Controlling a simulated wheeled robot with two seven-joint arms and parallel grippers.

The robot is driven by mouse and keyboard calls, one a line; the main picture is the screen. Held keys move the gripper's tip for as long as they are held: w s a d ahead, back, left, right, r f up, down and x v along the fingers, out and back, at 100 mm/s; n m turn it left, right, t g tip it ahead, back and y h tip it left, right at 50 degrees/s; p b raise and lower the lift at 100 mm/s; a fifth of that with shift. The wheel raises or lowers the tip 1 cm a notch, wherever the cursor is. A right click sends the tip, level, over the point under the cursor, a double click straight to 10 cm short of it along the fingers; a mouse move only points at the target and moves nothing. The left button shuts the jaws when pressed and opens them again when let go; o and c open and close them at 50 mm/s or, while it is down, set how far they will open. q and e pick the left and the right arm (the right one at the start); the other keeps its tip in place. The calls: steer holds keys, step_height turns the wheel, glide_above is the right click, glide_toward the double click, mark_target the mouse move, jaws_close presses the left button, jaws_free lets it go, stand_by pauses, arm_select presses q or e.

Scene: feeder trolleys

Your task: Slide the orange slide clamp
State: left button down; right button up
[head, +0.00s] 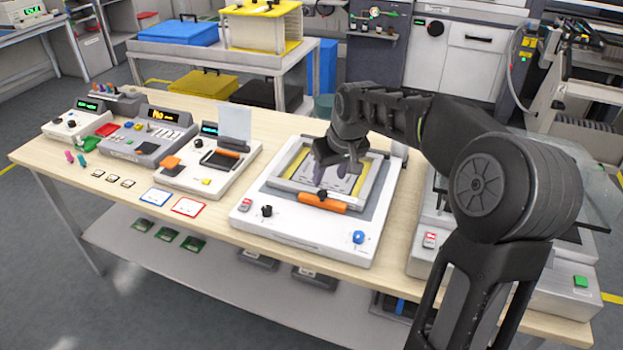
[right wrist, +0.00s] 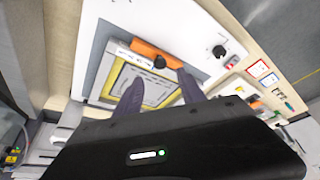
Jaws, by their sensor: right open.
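An orange bar (head: 320,202), which looks like the slide clamp, lies along the front edge of a grey frame (head: 283,178) on a white machine (head: 300,226). A dark knob stands on the bar's middle in the head view. The bar also shows in the right wrist view (right wrist: 155,54), just beyond my fingertips. My right gripper (head: 338,168) is open and empty, fingers pointing down over the framed panel, behind the bar. Its two fingers show apart in the right wrist view (right wrist: 160,82), and neither is seen gripping the bar. My left gripper is out of view.
A black knob (head: 267,211) and a blue knob (head: 358,237) stand on the machine's front. A white device with orange parts (head: 205,170) stands to the left. Blue and red cards (head: 187,207) lie between. Another machine (head: 560,285) is at the right.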

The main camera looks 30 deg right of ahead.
mark_target(323, 193)
steer(key=shift+p+x, duration=0.45)
steer(key=shift+x, duration=3.4)
steer(key=shift+c, duration=0.4)
jaws_close()
